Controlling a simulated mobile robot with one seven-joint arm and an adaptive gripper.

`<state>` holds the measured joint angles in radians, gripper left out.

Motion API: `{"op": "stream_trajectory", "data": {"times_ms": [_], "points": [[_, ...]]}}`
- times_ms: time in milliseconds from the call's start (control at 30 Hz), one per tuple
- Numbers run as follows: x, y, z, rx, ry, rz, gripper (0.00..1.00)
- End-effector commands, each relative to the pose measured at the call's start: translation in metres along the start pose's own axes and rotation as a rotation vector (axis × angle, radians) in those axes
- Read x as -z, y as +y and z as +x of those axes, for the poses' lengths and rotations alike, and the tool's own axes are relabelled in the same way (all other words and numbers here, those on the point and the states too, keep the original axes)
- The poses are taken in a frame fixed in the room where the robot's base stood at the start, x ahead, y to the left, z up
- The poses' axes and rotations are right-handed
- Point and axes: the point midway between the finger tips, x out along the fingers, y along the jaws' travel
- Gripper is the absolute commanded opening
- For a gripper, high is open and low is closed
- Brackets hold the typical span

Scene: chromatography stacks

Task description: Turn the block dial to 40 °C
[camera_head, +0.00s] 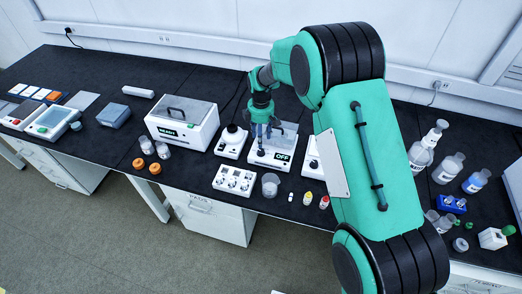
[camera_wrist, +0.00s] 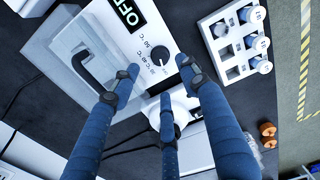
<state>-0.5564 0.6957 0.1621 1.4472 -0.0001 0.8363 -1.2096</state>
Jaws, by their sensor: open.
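The heating block unit (camera_head: 286,145) is a white box with a grey lid and handle near the middle of the bench. Its display (camera_head: 281,157) reads OFF. In the wrist view the display (camera_wrist: 128,12) is partly cut off. The block dial (camera_wrist: 159,55) is a small dark knob on the white front face, beside printed °C marks too small to read surely; its setting is unclear. My gripper (camera_head: 263,130) is above this unit, pointing down. In the wrist view its blue fingers (camera_wrist: 161,80) are spread open and empty, with tips around the dial's lower side; contact cannot be told.
A white rack with several vials (camera_head: 234,180) and a clear beaker (camera_head: 270,185) stand in front. A stirrer-like unit with a dark top (camera_head: 232,140) is on the left. A white box reading READY (camera_head: 190,115) is farther left. Bottles (camera_head: 420,155) stand at right.

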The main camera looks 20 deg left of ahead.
Motion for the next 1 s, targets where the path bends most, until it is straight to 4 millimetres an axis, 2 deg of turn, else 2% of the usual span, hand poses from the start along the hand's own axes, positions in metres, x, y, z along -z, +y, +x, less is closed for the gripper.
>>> {"op": "stream_trajectory", "data": {"times_ms": [33,300,500,700,1000], "points": [[0.000,-0.001,0.011,0.002,-0.001,0.000,0.45],[0.000,-0.001,0.054,0.002,-0.001,0.000,0.45],[0.000,-0.001,0.076,0.001,0.000,0.000,0.45],[0.000,0.000,0.086,0.000,0.000,0.000,0.45],[0.000,0.000,0.086,0.000,0.000,0.000,0.45]]}}
